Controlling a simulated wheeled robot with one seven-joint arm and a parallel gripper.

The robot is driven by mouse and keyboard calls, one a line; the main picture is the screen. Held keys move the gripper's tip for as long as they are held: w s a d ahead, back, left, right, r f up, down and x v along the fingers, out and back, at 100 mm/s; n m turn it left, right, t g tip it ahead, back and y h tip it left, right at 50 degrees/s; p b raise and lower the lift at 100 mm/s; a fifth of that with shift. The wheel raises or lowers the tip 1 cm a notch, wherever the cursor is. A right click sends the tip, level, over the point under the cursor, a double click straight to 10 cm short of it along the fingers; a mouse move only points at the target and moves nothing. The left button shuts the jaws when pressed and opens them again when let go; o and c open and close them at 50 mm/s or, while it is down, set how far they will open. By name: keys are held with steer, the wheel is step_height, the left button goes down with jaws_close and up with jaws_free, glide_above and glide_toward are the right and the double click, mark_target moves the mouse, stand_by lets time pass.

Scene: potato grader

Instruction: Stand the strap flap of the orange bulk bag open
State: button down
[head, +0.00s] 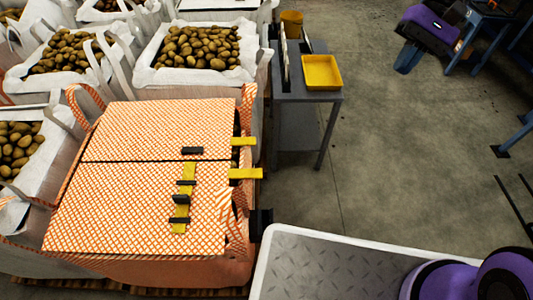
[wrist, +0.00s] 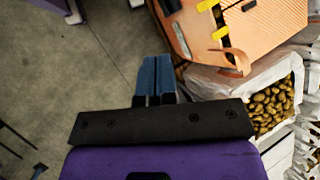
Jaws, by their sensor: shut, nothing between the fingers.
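The orange bulk bag (head: 160,268) stands at the left in the head view, its top covered by two checked flaps lying flat. The near flap (head: 110,215) carries a yellow strap (head: 188,172) with several black buckles. A dark seam separates it from the far flap (head: 160,125). Yellow tabs (head: 245,173) stick out at the bag's right side. My gripper (head: 407,60) is at the upper right, well away from the bag. In the wrist view its blue fingers (wrist: 154,75) are together and empty, and the orange bag (wrist: 262,30) shows at the upper right.
White bulk bags of potatoes (head: 195,47) crowd behind and left of the orange bag. A grey table (head: 310,97) with a yellow tray (head: 322,72) stands behind its right side. Blue metal legs (head: 520,133) stand at the far right. Open concrete floor lies between.

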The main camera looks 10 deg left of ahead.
steer(key=w+a+f+g+y, duration=0.4)
steer(key=a+f, duration=0.3)
steer(key=f, duration=0.6)
steer(key=m+t+y, duration=0.3)
steer(key=m+y, duration=1.2)
steer(key=y, duration=0.3)
glide_toward(259, 177)
steer(key=a+r, duration=0.2)
steer(key=a, duration=0.3)
steer(key=shift+s+d+r+t, duration=0.1)
steer(key=shift+s+r+t, duration=0.1)
steer(key=shift+r, duration=0.2)
steer(key=shift+s+r+t, duration=0.15)
steer(key=shift+r+t, duration=0.05)
steer(key=shift+r, duration=0.2)
steer(key=shift+r+g, duration=0.1)
steer(key=shift+g, duration=0.2)
